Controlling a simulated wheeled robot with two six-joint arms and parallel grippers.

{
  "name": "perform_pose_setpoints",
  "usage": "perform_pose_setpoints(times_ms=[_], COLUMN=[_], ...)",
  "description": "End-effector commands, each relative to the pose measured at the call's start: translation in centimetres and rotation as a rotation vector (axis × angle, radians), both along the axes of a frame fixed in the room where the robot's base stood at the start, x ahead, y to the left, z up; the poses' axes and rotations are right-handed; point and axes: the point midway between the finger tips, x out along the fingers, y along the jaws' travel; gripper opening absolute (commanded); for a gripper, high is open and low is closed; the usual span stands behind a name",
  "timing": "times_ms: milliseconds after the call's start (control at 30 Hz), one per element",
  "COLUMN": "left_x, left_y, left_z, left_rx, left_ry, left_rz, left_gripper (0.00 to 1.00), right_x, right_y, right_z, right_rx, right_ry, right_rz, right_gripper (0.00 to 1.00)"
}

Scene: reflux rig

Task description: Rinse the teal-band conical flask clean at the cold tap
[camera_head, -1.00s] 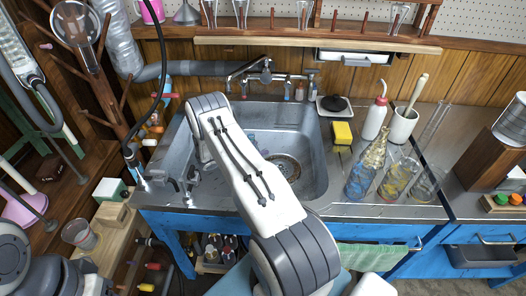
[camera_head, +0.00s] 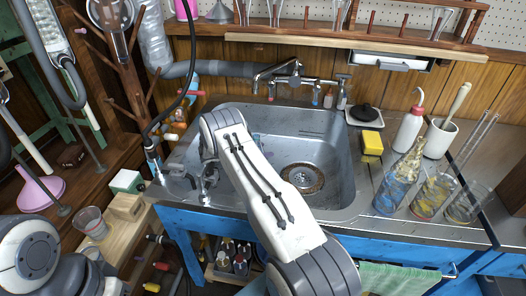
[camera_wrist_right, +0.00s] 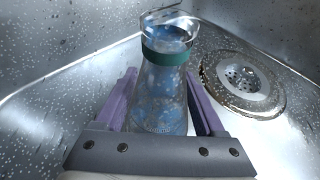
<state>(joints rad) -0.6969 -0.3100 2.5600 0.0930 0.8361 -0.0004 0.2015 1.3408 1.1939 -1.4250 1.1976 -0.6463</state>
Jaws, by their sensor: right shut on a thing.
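The teal-band conical flask (camera_wrist_right: 163,95) is clear glass with a teal band at its neck and blue marks inside. In the right wrist view it stands between the purple fingers of my right gripper (camera_wrist_right: 160,78), which is shut on it. It is in the sink (camera_head: 335,150), mouth away from my wrist, left of the drain (camera_head: 302,178). In the head view my right forearm hides the gripper and most or all of the flask. The tap (camera_head: 285,70) is at the sink's back edge. My left gripper is out of view.
Right of the sink stand a dirty flask (camera_head: 399,185), other glassware (camera_head: 432,195), a yellow sponge (camera_head: 372,143), a wash bottle (camera_head: 409,132) and a white mug (camera_head: 440,138). A shelf (camera_head: 340,45) runs above the tap. The sink's right part is free.

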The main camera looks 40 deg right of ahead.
Motion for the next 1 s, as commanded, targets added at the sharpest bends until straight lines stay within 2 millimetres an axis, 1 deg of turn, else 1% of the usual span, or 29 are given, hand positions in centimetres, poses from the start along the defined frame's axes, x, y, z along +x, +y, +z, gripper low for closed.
perform_pose_setpoints(times_ms=[300,333,367,400,633,733,867,1000], left_x=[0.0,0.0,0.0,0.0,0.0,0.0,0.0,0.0], left_y=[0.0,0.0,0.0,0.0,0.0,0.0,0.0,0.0], left_z=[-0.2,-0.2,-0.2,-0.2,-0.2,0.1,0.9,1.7], left_rx=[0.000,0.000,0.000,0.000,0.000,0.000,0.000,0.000], left_ry=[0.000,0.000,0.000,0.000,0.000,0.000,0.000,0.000], left_rz=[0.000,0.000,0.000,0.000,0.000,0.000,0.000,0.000], left_gripper=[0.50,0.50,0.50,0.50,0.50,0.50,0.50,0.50], right_x=[-0.1,-0.1,-0.1,-0.1,-0.1,-0.1,-0.2,-0.4], right_y=[0.0,0.0,0.0,0.0,0.0,0.3,1.5,3.0], right_z=[-0.3,-0.3,-0.3,-0.4,-0.3,0.0,0.8,1.6], right_rx=[0.003,0.003,0.003,0.003,0.002,0.002,0.002,0.002], right_ry=[0.002,0.002,0.002,0.002,0.003,0.002,0.002,0.003], right_rz=[0.001,0.001,0.001,0.001,0.001,0.001,-0.001,-0.007], right_gripper=[0.07,0.79,0.91,1.00,1.00,1.00,1.00,1.00])
